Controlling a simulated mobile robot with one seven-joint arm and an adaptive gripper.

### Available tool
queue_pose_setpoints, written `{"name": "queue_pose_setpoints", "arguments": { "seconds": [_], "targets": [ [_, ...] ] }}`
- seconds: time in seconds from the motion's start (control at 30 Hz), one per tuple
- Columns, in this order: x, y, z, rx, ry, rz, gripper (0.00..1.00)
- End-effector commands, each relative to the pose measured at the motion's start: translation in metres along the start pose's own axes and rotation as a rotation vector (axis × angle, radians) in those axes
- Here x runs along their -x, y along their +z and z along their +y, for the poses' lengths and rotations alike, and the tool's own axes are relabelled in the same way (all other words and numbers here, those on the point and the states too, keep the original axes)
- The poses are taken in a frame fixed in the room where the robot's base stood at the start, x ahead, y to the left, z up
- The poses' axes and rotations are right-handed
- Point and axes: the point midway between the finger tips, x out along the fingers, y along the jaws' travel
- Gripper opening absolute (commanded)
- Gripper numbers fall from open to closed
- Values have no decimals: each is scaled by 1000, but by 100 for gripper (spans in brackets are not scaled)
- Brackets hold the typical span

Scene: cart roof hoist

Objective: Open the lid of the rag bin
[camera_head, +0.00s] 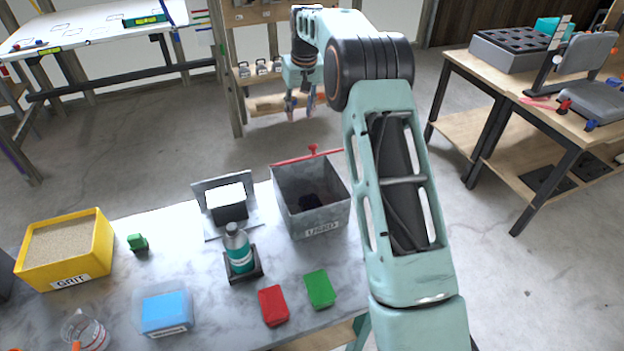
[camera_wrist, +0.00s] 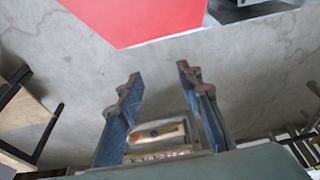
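The rag bin (camera_head: 312,222) is a grey open-topped box with a "USED" label, standing on the grey table. Its inside shows, with something dark at the bottom. Its red lid (camera_head: 295,158) stands raised at the bin's back edge, seen nearly edge-on, with a small red knob (camera_head: 313,149) behind it. In the wrist view, a large flat red panel, apparently the lid (camera_wrist: 140,18), fills the top. My gripper (camera_head: 300,108) hangs above and beyond the bin, apart from the lid. Its two fingers (camera_wrist: 160,74) are spread with nothing between them.
On the table (camera_head: 205,285) are a yellow grit box (camera_head: 97,240), a teal bottle (camera_head: 238,250), a light-blue box (camera_head: 166,312), red (camera_head: 273,306) and green (camera_head: 320,290) blocks, and a metal stand (camera_head: 246,214). A wooden rack (camera_head: 236,105) stands behind; open floor lies between.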

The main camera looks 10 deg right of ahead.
Motion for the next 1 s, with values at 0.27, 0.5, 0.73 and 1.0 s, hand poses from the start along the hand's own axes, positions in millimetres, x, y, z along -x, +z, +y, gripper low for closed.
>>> {"name": "queue_pose_setpoints", "arguments": {
  "seconds": [0.27,0.5,0.73,1.0],
  "targets": [
    [28,-8,0,0,0,3,33],
    [51,-14,0,0,0,3,33],
    [70,-18,0,0,0,2,33],
    [74,-19,0,0,0,0,33]
  ]
}}
